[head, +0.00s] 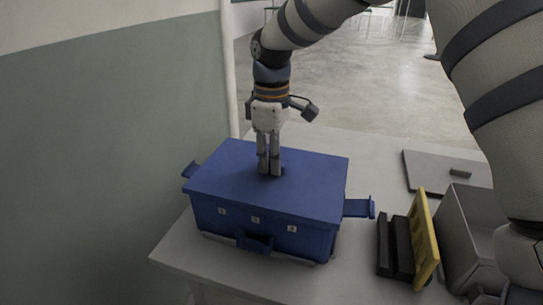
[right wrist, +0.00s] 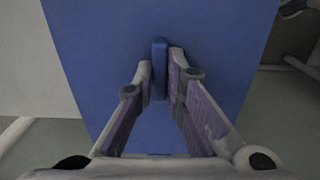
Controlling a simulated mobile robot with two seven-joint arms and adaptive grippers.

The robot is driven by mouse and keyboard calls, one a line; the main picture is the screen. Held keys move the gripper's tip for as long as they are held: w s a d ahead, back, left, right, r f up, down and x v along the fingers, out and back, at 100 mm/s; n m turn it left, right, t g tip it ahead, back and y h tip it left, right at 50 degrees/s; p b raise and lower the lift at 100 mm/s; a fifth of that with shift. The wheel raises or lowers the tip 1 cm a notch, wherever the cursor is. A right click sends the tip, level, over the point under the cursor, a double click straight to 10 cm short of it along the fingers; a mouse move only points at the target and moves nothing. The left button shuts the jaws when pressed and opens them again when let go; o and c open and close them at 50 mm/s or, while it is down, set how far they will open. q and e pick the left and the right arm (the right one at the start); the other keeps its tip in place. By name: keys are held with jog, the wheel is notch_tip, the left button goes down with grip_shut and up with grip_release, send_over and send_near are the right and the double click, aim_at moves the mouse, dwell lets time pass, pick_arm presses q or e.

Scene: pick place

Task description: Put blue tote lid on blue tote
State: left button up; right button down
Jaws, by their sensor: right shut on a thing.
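The blue tote (head: 262,230) stands on the table, with handles at its left and right sides and a latch at the front. The blue tote lid (head: 310,178) lies over the tote's top and looks level, with its edges close to the tote's rim. I cannot tell whether it is fully seated. My right gripper (head: 270,170) points straight down at the middle of the lid. In the right wrist view its fingers (right wrist: 160,75) are shut on the lid's raised blue handle (right wrist: 159,60). My left gripper is not in view.
The table (head: 180,250) is bare in front of the tote. To the right are a grey open box (head: 465,235), a grey lid (head: 425,165) with a small handle, a yellow piece (head: 424,240) and black blocks (head: 395,248). A wall (head: 110,120) rises at the left.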

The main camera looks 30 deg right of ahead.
jog(key=shift+f, duration=0.2)
dwell(0.5)
jog(key=c, duration=1.6)
grip_release()
jog(key=shift+r, duration=4)
